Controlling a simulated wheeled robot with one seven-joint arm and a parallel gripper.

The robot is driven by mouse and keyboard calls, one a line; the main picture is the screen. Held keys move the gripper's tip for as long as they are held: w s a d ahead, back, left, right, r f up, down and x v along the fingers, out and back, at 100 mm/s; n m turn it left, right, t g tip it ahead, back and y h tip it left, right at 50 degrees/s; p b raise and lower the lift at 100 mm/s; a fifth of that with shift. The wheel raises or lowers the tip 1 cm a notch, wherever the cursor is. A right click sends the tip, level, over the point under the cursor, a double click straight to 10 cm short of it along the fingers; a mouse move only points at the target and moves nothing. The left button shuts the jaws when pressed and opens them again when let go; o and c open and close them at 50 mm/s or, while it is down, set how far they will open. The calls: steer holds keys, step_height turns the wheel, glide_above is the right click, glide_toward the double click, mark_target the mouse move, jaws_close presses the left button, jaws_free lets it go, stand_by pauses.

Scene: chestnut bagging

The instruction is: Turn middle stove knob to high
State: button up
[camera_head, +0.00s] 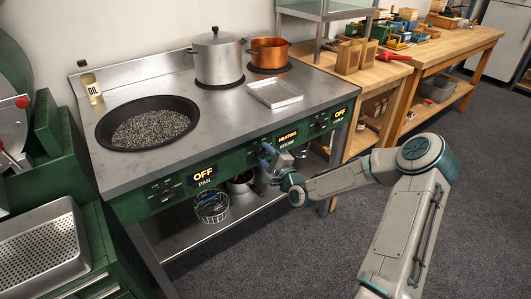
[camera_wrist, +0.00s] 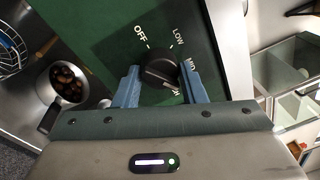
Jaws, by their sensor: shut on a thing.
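The middle stove knob (camera_wrist: 160,66) is round and black, on the green stove front. In the wrist view it sits between the two blue fingers of my gripper (camera_wrist: 160,76), which is shut on it. The labels OFF, LOW and MID show around the knob; a further label below is partly hidden by a finger. I cannot tell which label the knob points to. In the head view my gripper (camera_head: 267,155) is at the front panel, hiding the knob. The middle display (camera_head: 287,136) above STEAM reads HEATING.
The stove top (camera_head: 222,112) carries a wide black pan (camera_head: 105,137), a steel pot (camera_head: 217,60), a copper pot (camera_head: 269,52) and a metal tray (camera_head: 275,93). The PAN display (camera_head: 204,174) reads OFF. A wire basket (camera_head: 211,208) is on the shelf below. Wooden benches stand at right.

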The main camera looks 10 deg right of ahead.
steer(key=m, duration=0.6)
steer(key=shift+s+a+m+p, duration=0.1)
steer(key=shift+m+p, duration=0.2)
steer(key=shift+m, duration=0.1)
stand_by(0.4)
steer(key=o, duration=1)
steer(key=shift+s, duration=0.1)
steer(key=shift+s+d, duration=0.2)
steer(key=shift+s, duration=0.05)
steer(key=v, duration=1.3)
steer(key=shift+s+a+r, duration=0.1)
steer(key=shift+a+r, duration=0.05)
steer(key=shift+r, duration=0.2)
